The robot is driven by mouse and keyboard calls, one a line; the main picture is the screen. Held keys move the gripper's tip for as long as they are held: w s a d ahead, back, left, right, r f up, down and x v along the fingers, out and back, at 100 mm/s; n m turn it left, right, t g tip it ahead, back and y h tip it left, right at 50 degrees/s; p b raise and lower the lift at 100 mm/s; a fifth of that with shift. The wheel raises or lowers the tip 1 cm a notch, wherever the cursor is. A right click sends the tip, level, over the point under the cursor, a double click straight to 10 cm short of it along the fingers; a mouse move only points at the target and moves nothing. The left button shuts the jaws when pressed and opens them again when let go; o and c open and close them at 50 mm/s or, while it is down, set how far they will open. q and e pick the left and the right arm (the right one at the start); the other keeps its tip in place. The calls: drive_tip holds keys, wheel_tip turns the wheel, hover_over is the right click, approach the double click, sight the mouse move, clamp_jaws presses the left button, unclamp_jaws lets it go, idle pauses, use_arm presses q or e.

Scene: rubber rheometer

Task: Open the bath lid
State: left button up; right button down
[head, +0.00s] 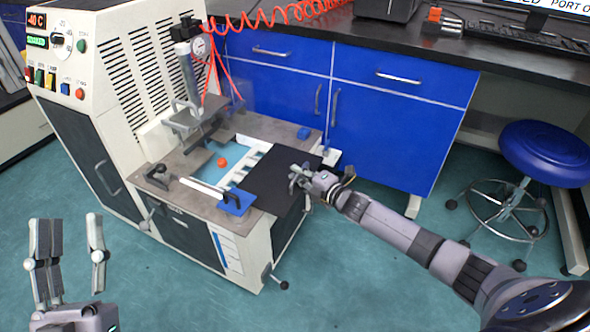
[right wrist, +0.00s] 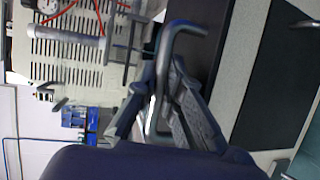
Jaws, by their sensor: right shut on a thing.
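The bath's black lid (head: 272,180) lies flat at the right part of the grey machine top, off to the right of the light-blue bath opening (head: 228,163). The opening shows uncovered, with an orange-red knob-like thing (head: 222,162) in it. My right gripper (head: 298,174) is at the lid's right side. In the right wrist view its fingers (right wrist: 160,85) are shut on a bent metal handle (right wrist: 183,26). The handle's foot is hidden. My left gripper (head: 71,222) is open and empty at the lower left, well away from the bath.
A control cabinet (head: 62,62) with buttons stands left of the bath. A cylinder with a gauge (head: 200,46) and red hoses rises behind the opening. Blue cupboards (head: 385,125) stand behind, and a blue stool (head: 545,150) at the right. The floor in front is clear.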

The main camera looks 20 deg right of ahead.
drive_tip(key=shift+s, duration=0.1)
idle(0.3)
drive_tip(key=c, duration=2)
unclamp_jaws()
drive_tip(key=shift+o, duration=0.2)
drive_tip(key=shift+s, duration=0.1)
drive_tip(key=v, duration=1.1)
drive_tip(key=shift+s+d, duration=0.2)
drive_tip(key=shift+s, duration=0.2)
